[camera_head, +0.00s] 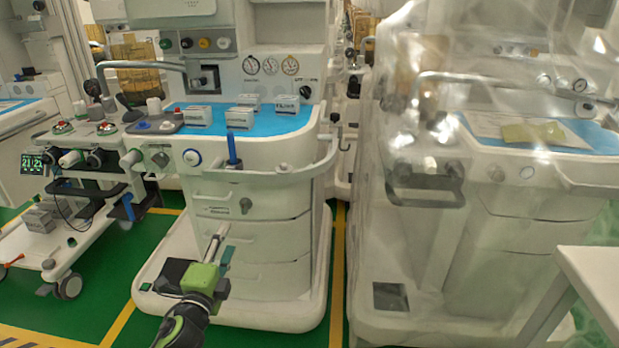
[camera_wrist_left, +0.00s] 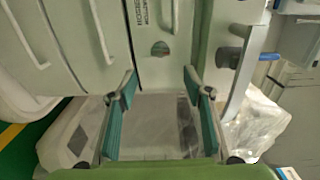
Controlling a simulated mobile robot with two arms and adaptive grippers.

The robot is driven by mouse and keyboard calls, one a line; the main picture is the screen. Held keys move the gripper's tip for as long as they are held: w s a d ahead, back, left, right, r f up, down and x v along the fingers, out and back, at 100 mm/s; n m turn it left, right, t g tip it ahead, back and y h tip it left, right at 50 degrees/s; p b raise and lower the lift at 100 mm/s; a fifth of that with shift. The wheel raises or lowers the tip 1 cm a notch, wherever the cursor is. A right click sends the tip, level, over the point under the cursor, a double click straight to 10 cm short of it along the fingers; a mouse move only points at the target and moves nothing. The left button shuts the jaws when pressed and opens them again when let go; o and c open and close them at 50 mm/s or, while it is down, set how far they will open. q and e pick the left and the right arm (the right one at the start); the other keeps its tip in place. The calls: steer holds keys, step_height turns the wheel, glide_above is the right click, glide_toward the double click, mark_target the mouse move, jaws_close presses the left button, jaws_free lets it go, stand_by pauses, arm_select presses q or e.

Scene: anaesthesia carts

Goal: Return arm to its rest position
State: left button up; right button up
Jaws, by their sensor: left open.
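My left arm comes in at the bottom of the head view, and its gripper (camera_head: 221,250) is in front of the drawers of an anaesthesia cart (camera_head: 255,232). In the left wrist view the two teal-padded fingers of the left gripper (camera_wrist_left: 160,92) stand wide apart with nothing between them. The cart's drawer fronts and base lie beyond the fingers there, and the fingers appear clear of them. My right gripper is in neither view.
Small white boxes (camera_head: 199,116) stand on the cart's blue top (camera_head: 215,128). A curved rail (camera_head: 285,172) juts from its front. A plastic-covered cart (camera_head: 470,230) stands to the right, a wheeled trolley (camera_head: 75,212) to the left, and a white table (camera_head: 597,275) at lower right.

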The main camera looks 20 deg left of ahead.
arm_select(q)
steer(key=shift+d, duration=0.1)
